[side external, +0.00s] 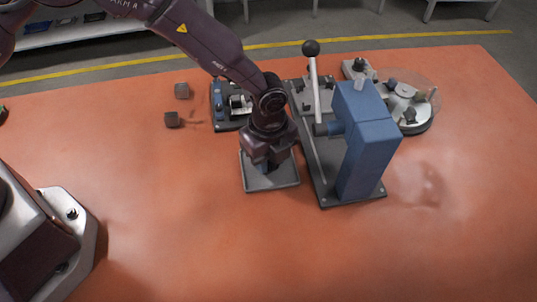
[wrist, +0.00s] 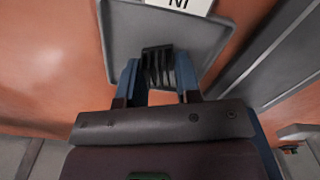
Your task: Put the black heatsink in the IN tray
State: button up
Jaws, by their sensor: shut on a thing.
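The black heatsink (wrist: 157,66) is a small finned block between the two blue fingers of my gripper (wrist: 159,80) in the wrist view. My gripper is shut on it. The grey IN tray (wrist: 124,42) lies directly behind the heatsink in the wrist view, with part of a white label (wrist: 181,5) at its far edge. In the side view the tray (side external: 272,183) is flat on the orange table and my gripper (side external: 266,168) is over it. The heatsink is hidden in the side view. I cannot tell whether the heatsink touches the tray floor.
A blue press (side external: 368,140) with a black-knobbed lever (side external: 311,48) stands close on the right of the tray. A fixture with blue parts (side external: 231,105) and a round dial device (side external: 408,105) are behind. The front table is clear.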

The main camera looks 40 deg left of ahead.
jog(key=shift+f, duration=0.1)
jog(key=o, duration=0.8)
notch_tip(320, 180, up, 12)
jog(key=shift+r, duration=0.15)
